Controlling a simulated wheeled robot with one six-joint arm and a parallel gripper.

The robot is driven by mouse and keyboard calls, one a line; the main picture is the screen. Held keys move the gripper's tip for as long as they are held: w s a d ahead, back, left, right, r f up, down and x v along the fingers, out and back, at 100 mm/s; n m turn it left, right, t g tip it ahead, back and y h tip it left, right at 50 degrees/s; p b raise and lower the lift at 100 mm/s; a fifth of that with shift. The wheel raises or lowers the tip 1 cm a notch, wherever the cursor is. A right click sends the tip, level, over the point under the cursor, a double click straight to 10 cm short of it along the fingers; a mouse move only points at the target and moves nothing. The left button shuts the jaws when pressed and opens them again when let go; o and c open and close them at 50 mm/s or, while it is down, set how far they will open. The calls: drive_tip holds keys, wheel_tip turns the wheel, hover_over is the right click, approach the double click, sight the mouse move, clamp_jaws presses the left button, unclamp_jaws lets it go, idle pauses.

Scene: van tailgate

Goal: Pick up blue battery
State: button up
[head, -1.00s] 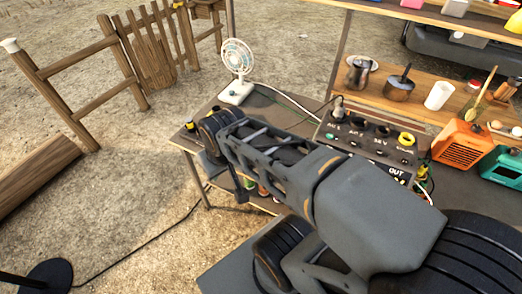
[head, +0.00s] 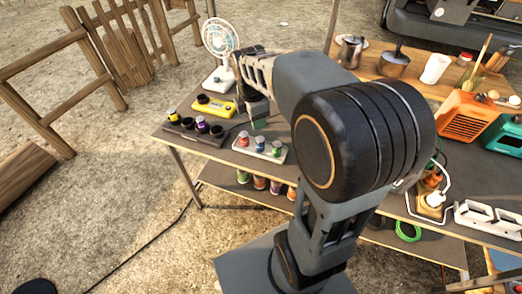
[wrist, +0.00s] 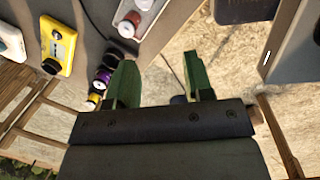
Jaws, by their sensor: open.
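My gripper (wrist: 160,78) is open and empty, with its two green fingers apart in the wrist view. In the head view its green tip (head: 258,122) shows above the left part of the table, behind the white tray (head: 236,148). A dark rack (head: 210,138) to the left holds a yellow-banded battery (head: 172,114) and a purple battery (head: 201,125). In the wrist view the rack's purple battery (wrist: 103,76) is left of the fingers.
A yellow device (head: 213,106) and a white fan (head: 220,50) stand behind the rack. Several jars (head: 260,182) stand on the lower shelf. An orange box (head: 465,118) and pots (head: 393,64) are to the right.

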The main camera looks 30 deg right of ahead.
sight(260, 138)
drive_tip(key=w+d+f+n+b, duration=0.1)
drive_tip(key=f, duration=0.2)
drive_tip(key=w+d+f+n, duration=0.1)
drive_tip(key=f+n, duration=0.1)
drive_tip(key=f, duration=0.2)
drive_tip(key=w+d+f+n+b, duration=0.1)
drive_tip(key=f, duration=0.2)
drive_tip(key=shift+w+f+g+b, duration=0.1)
drive_tip(key=shift+f+g+b, duration=0.2)
drive_tip(key=shift+g, duration=0.1)
drive_tip(key=shift+w+d+f+b, duration=0.15)
drive_tip(key=shift+f+b, duration=0.1)
drive_tip(key=shift+f, duration=1.3)
drive_tip(key=shift+w+d+f+b, duration=0.15)
drive_tip(key=shift+f+b, duration=0.1)
drive_tip(key=shift+f, duration=1.25)
drive_tip(key=shift+c, duration=0.4)
drive_tip(key=c, duration=0.6)
drive_tip(key=shift+r, duration=0.15)
drive_tip(key=shift+c, duration=0.2)
